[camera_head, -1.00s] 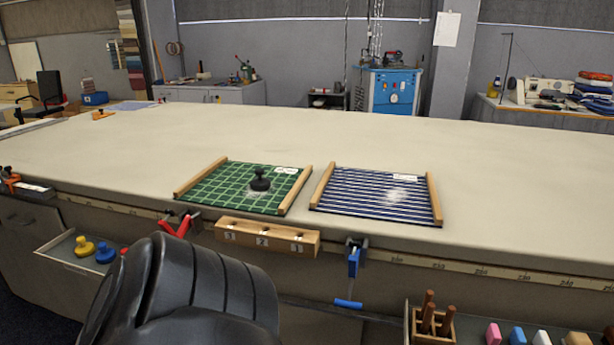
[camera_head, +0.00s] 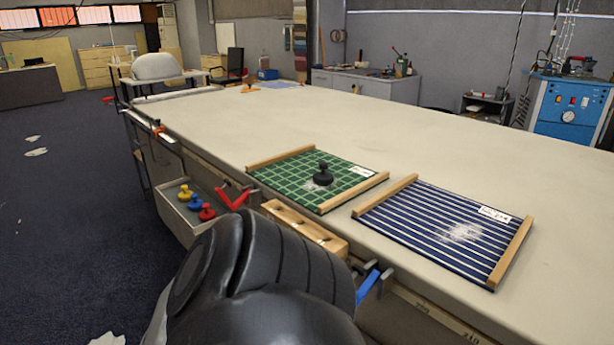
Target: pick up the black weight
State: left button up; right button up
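The black weight (camera_head: 323,175) stands upright on the green checked cloth (camera_head: 290,171), which is held between two wooden bars on the table. A pale powdery patch lies beside the weight on the cloth. A black, ribbed part of my own body fills the bottom centre of the view and hides part of the table's front edge. Neither of my grippers is in view, so nothing shows of their opening.
A blue striped cloth (camera_head: 421,222) with wooden bars lies to the right. A wooden block (camera_head: 290,222), a red clamp (camera_head: 232,197) and a blue clamp (camera_head: 367,283) sit at the table's front edge. A side tray (camera_head: 172,204) holds yellow, blue and red weights.

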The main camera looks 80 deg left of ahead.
aim_at(324, 178)
jog(key=u, duration=2.7)
